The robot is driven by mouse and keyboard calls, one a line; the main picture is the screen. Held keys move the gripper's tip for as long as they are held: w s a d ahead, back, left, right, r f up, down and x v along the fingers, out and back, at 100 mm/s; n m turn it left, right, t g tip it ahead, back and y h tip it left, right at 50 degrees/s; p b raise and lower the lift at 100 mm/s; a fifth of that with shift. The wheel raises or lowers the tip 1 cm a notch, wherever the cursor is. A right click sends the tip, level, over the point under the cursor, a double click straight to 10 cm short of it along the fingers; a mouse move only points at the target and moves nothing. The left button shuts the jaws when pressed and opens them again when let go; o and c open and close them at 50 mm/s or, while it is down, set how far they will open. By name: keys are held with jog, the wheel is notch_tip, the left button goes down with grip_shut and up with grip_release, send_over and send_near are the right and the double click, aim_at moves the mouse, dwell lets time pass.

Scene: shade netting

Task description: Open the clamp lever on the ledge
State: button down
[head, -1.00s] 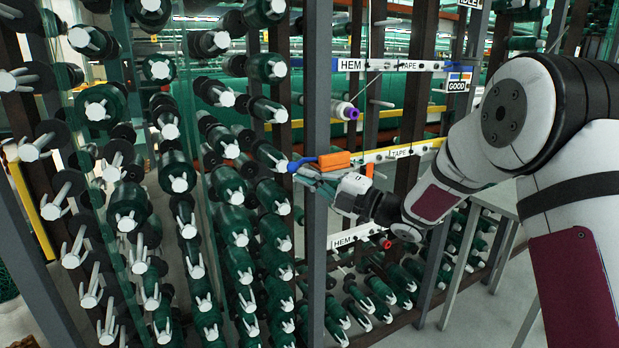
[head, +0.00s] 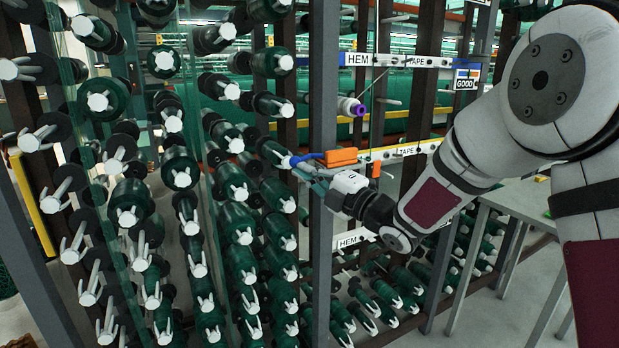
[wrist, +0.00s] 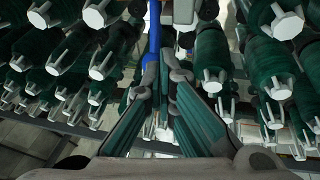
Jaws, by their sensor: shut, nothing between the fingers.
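The clamp has an orange body (head: 341,157) and a blue lever (head: 306,157) in the head view. The lever sticks out to the left of the orange body, past a grey post. In the wrist view the blue lever (wrist: 154,38) stands upright just beyond my left fingertip. My gripper (head: 302,170) is just below the lever in the head view, its fingers pointing left. In the wrist view my gripper (wrist: 163,74) is shut with nothing held. I cannot tell whether a fingertip touches the lever.
Racks of green netting rolls (head: 240,235) with white pronged ends fill the left and middle. A grey post (head: 322,90) stands close to my gripper. A white spool with a purple end (head: 352,106) is above the clamp. A grey table (head: 520,198) stands at right.

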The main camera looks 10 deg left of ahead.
jog(key=a+m+t+h+b, duration=0.1)
jog(key=a+t+h+b, duration=0.1)
jog(key=b, duration=0.3)
jog(key=w+a+m+t+h+b, duration=0.1)
jog(key=m+t+h+b, duration=0.1)
jog(key=b, duration=0.4)
jog(key=shift+a, duration=0.55)
jog(key=shift+b, duration=0.3)
